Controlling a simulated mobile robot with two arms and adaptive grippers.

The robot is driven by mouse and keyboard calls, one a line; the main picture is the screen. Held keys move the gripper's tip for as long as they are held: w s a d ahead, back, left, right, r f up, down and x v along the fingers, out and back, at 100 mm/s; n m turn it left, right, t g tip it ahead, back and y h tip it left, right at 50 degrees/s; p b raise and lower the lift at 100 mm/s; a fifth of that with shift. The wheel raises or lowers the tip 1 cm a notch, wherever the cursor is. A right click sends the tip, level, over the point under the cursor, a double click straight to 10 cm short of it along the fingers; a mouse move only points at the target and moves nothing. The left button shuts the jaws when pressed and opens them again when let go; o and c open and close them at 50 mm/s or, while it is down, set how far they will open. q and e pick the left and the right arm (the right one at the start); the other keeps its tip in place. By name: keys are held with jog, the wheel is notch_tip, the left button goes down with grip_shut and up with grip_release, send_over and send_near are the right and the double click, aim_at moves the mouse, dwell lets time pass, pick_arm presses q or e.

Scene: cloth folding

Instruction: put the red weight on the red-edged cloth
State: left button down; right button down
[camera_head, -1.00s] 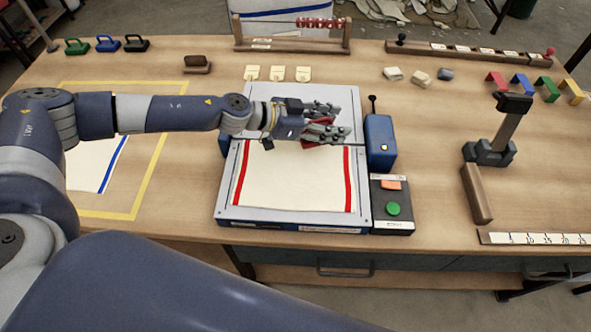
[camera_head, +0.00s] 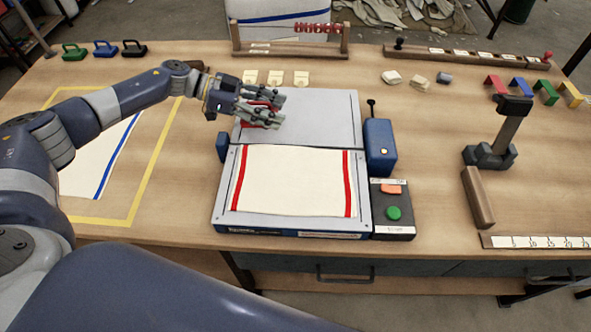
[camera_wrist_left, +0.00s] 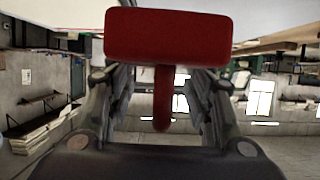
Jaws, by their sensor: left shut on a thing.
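The red weight (camera_head: 262,120) is held in my left gripper (camera_head: 272,106), over the back left part of the grey folding board. In the left wrist view, the weight's red block (camera_wrist_left: 168,38) shows at the top, with its handle (camera_wrist_left: 162,100) between the fingers of my left gripper (camera_wrist_left: 160,78). The red-edged cloth (camera_head: 292,182) lies flat on the front panel of the board (camera_head: 335,120), with a red stripe along its left and right sides. The gripper is behind the cloth and apart from it. My right gripper is not in view.
A blue box with a lever (camera_head: 380,147) and a button box (camera_head: 393,215) stand right of the board. A blue-striped cloth (camera_head: 85,170) lies left, inside a yellow outline. Green, blue and black weights (camera_head: 105,49) stand at the back left. A post stand (camera_head: 490,155) is on the right.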

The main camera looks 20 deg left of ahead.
pick_arm(q)
jog(key=s+d+p, duration=0.1)
jog(key=s+d, duration=0.2)
jog(key=s+d+p, duration=0.2)
jog(key=s+d, duration=0.1)
jog(key=s, duration=0.1)
jog(key=s+d+p, duration=0.2)
jog(key=s+d, duration=0.1)
jog(key=shift+s+d+f, duration=0.25)
jog(key=shift+d+f, duration=0.1)
jog(key=shift+s+d+f, duration=0.15)
jog(key=shift+s+d, duration=0.2)
jog(key=shift+f, duration=1.8)
